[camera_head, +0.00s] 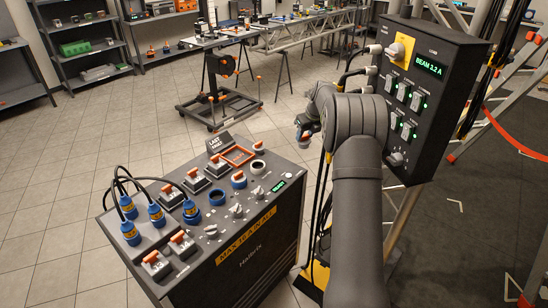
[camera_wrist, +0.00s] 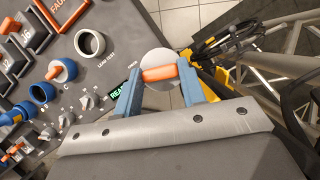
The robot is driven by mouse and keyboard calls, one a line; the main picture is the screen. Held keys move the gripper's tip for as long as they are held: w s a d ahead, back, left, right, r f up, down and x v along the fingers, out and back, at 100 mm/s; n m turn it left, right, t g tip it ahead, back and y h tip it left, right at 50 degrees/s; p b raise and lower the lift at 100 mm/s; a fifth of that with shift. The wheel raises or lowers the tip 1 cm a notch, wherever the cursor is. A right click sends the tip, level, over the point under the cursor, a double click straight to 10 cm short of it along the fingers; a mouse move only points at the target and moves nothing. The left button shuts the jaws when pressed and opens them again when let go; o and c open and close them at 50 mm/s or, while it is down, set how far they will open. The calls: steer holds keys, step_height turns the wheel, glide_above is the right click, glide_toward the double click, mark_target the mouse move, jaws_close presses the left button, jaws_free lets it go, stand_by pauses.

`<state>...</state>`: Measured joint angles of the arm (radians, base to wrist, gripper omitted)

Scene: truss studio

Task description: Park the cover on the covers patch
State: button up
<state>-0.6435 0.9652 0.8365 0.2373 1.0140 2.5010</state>
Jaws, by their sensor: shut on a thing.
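My gripper (camera_wrist: 160,92) is shut on the orange handle of the cover (camera_wrist: 158,55), a pale round disc, seen in the wrist view. In the head view my gripper (camera_head: 305,125) holds the cover (camera_head: 303,136) in the air beyond the console's right back corner. In the wrist view the disc appears beyond the console edge, with floor behind it. Small lettering beside the disc on the console is too small to read surely, so I cannot tell which area is the covers patch.
A dark control box (camera_head: 425,90) and truss stand right of my arm.

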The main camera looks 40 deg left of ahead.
steer(key=shift+s+a+f, duration=0.45)
steer(key=shift+a+f, duration=1.4)
steer(key=shift+s+a+f, duration=0.4)
steer(key=shift+a+f, duration=1.4)
steer(key=shift+s+a+f, duration=0.45)
steer(key=shift+a+f, duration=1.4)
steer(key=shift+f, duration=0.2)
steer(key=o, duration=0.9)
steer(key=shift+o, duration=0.2)
steer(key=shift+r, duration=0.15)
steer(key=v, duration=1.2)
steer(key=shift+s+d, duration=0.1)
